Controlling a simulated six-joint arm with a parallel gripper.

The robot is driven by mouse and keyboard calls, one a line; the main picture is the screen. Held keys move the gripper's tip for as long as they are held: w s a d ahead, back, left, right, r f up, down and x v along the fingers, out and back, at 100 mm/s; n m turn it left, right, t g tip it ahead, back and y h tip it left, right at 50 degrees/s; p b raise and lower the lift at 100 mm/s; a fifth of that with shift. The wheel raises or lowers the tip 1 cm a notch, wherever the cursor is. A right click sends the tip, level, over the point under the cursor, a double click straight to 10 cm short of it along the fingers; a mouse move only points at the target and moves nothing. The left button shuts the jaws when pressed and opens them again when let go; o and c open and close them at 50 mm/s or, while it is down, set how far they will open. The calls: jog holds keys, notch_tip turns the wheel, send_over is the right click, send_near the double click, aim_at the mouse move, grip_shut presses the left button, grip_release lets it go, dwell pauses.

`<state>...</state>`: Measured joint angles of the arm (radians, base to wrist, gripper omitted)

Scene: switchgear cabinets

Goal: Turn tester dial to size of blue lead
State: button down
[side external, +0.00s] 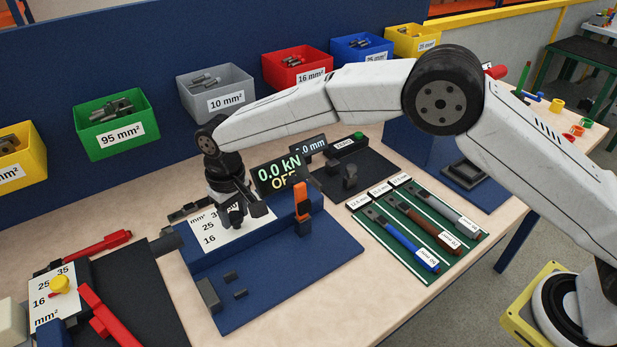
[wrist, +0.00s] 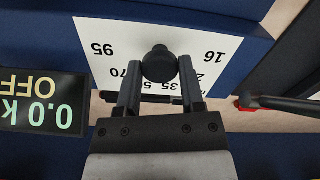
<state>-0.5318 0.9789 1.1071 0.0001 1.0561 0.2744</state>
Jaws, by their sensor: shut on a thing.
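My gripper (side external: 235,213) points down over the tester's white dial plate (side external: 208,238). In the wrist view its fingers (wrist: 160,70) are shut on the black dial knob (wrist: 158,60), one on each side. The plate there reads 95, 70, 50, 35, 25 and 16 around the knob, upside down. Which size the dial points at cannot be told. The tester display (side external: 279,173) reads 0.0 kN OFF. The blue lead (side external: 408,243) lies on the green mat, leftmost of three leads; its tag is too small to read surely.
The green mat (side external: 445,250) also holds a brown and a grey lead. An orange clamp (side external: 302,201) stands on the blue tester base. A second dial plate with a yellow knob (side external: 59,285) and red handles are at front left. Labelled bins line the back wall.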

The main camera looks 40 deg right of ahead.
aim_at(235, 216)
jog(key=shift+m, duration=0.6)
jog(key=shift+c, duration=1.1)
grip_release()
jog(key=shift+r, duration=0.1)
jog(key=shift+r, duration=3.85)
